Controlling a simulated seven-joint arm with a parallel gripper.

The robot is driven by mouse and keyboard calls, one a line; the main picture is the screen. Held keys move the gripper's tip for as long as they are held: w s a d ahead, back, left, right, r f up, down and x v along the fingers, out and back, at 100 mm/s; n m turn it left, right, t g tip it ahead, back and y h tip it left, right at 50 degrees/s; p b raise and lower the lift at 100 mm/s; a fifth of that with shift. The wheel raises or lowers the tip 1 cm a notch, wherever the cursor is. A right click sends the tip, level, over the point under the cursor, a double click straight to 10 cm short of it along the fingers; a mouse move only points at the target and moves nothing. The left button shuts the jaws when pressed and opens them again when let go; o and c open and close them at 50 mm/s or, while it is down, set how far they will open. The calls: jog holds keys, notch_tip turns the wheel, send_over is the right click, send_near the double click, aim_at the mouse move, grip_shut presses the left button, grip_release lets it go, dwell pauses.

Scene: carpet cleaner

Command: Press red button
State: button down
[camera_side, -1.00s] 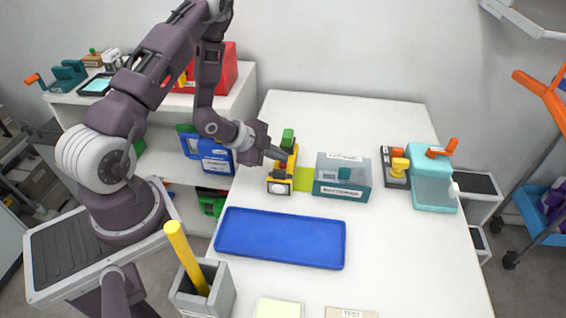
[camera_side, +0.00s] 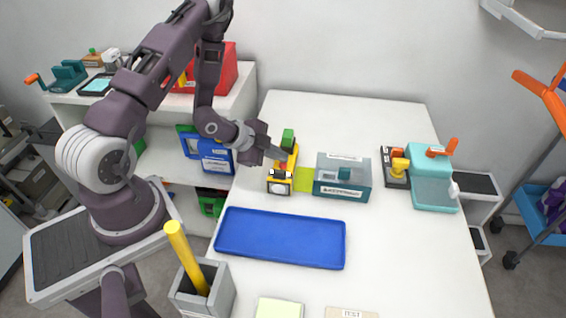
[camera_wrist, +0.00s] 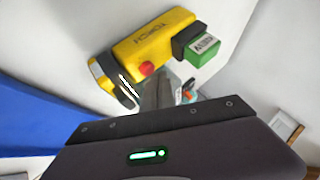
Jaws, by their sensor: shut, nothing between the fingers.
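The yellow torch (camera_side: 282,180) lies on the white table, left of the grey-teal battery box. In the wrist view the torch (camera_wrist: 150,45) is marked "TORCH", and its round red button (camera_wrist: 146,68) is plainly visible on its side. A green battery block (camera_wrist: 199,47) is at the torch's end; it also shows in the side view (camera_side: 288,139). My gripper (camera_side: 280,156) is shut and empty, angled down close to the torch. In the wrist view its fingertips (camera_wrist: 159,90) are just below the red button; I cannot tell whether they touch the torch.
A blue tray (camera_side: 280,238) lies in front. The table's back is clear.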

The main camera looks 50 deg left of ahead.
jog(key=shift+r, duration=0.1)
jog(key=shift+r, duration=2.95)
jog(key=shift+r, duration=0.15)
notch_tip(320, 180, up, 6)
jog(key=n+y, duration=0.1)
jog(key=y, duration=0.1)
send_over(280, 165)
jog(key=s+d+r+n+g+y, duration=0.1)
jog(key=s+r+n+y, duration=0.2)
jog(key=r, duration=0.7)
jog(key=s+d+r+n+h, duration=0.1)
jog(key=s+d+r+n, duration=0.1)
jog(key=s+d, duration=0.2)
jog(key=s+d+r+n+g+h, duration=0.1)
jog(key=s+d+r+n, duration=0.1)
jog(key=s, duration=0.7)
jog(key=s+d+r+n+g+h, duration=0.1)
jog(key=s+d+r+n, duration=0.1)
jog(key=s+d, duration=0.4)
jog(key=shift+s+r+n+h, duration=0.3)
jog(key=shift+s+r+n, duration=0.1)
jog(key=shift+s+r, duration=0.4)
